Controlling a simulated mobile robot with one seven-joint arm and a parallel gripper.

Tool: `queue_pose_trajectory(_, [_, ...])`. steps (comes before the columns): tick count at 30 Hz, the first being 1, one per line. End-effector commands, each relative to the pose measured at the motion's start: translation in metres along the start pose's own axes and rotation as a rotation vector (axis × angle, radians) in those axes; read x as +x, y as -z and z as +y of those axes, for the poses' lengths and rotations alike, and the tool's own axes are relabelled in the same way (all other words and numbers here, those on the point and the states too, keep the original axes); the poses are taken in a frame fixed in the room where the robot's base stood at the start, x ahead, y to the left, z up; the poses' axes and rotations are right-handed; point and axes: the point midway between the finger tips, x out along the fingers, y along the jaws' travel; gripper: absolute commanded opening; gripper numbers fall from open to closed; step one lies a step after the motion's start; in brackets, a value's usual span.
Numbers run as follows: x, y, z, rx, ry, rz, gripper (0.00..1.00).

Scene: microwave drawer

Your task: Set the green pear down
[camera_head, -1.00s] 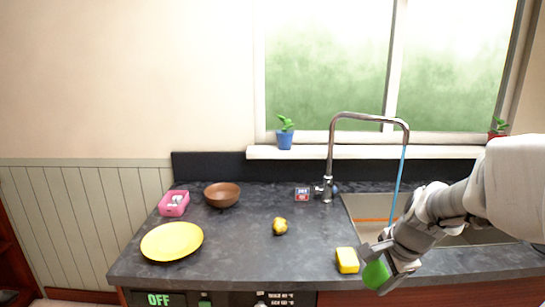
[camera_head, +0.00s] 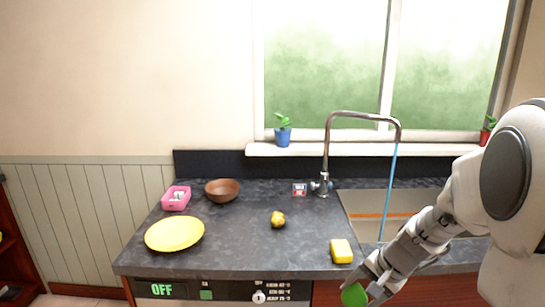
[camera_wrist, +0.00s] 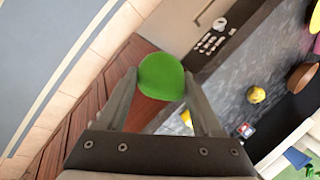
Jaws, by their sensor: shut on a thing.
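The green pear (camera_head: 354,294) is in my gripper (camera_head: 366,290), low in front of the counter's front edge at the bottom right of the head view. In the wrist view the pear (camera_wrist: 161,76) sits between the two fingertips of my gripper (camera_wrist: 160,84), which is shut on it. Red-brown cabinet fronts and the floor show beyond it, so it is held off the counter top. The bottom of the pear is cut off in the head view.
The dark counter (camera_head: 240,246) holds a yellow sponge (camera_head: 341,251), a yellow fruit (camera_head: 278,220), a yellow plate (camera_head: 175,234), a brown bowl (camera_head: 222,190) and a pink box (camera_head: 176,198). The sink (camera_head: 372,205) with running tap is behind. The counter's middle has free room.

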Motion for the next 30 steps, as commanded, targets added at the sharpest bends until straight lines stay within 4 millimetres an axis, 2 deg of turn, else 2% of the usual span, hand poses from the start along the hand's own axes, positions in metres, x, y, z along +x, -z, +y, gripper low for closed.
queue_pose_trajectory(9, [0.061, -0.025, 0.005, -0.462, -0.001, -0.211, 0.0])
queue_pose_trajectory(15, [0.088, -0.039, 0.008, -0.687, -0.001, -0.305, 0.0])
queue_pose_trajectory(20, [0.096, -0.044, 0.009, -0.757, 0.0, -0.333, 0.0])
queue_pose_trajectory(26, [0.101, -0.044, 0.013, -0.763, -0.001, -0.337, 0.0])
queue_pose_trajectory(30, [0.127, -0.046, 0.031, -0.759, -0.006, -0.342, 0.0])
